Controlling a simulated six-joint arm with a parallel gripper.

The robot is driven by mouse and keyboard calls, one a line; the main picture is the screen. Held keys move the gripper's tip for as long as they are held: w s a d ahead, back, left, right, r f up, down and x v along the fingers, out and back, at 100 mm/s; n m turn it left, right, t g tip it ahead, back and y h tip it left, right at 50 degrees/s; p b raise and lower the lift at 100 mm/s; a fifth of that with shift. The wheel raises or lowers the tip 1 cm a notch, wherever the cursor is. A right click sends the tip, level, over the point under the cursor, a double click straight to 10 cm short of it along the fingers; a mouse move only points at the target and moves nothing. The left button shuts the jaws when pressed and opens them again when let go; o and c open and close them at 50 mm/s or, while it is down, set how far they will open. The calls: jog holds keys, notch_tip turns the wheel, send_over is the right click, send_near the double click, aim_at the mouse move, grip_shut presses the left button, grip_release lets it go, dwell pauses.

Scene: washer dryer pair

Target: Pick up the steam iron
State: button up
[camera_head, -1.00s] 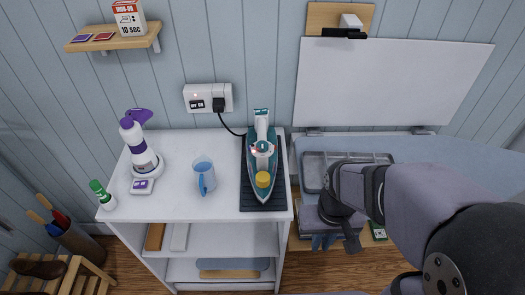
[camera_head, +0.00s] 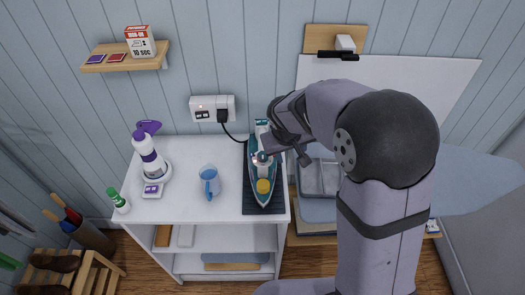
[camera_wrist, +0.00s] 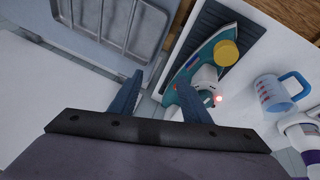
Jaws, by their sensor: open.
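The steam iron (camera_head: 262,186) is teal and white with a yellow cap. It lies on a dark ribbed mat (camera_head: 276,207) at the right end of the white cabinet top. A black cord runs from it to the wall socket. My gripper (camera_head: 274,154) is over the right side of the iron in the head view, and my arm hides part of the handle. In the wrist view my gripper (camera_wrist: 160,98) has its two fingers spread with nothing between them. The iron (camera_wrist: 205,68) shows beyond and beside the right finger, with a glowing red light.
A blue measuring cup (camera_head: 210,182) stands left of the iron. A purple-topped spray bottle (camera_head: 149,158) and a green-capped bottle (camera_head: 119,202) stand further left. The plugged-in wall socket (camera_head: 212,109) is behind. A metal tray (camera_wrist: 110,22) lies beside the cabinet.

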jog(key=w+a+r, duration=0.2)
jog(key=w+a, duration=0.1)
jog(key=w, duration=0.1)
jog(key=m+b, duration=0.2)
jog(key=b, duration=0.3)
send_over(260, 145)
jog(key=s, duration=0.2)
jog(key=shift+w+a+f, duration=0.1)
jog(key=shift+w+f, duration=0.15)
jog(key=shift+f, duration=0.5)
jog(key=shift+w+a+f+p, duration=0.2)
jog(key=shift+w+f+p, duration=0.2)
jog(key=shift+f, duration=0.4)
jog(key=shift+w+d+f+p, duration=0.3)
jog(key=shift+f+p, duration=0.25)
jog(key=shift+p, duration=0.2)
jog(key=shift+p+x, duration=0.75)
jog(key=shift+x, duration=1.15)
grip_shut()
jog(key=shift+w+r, duration=0.2)
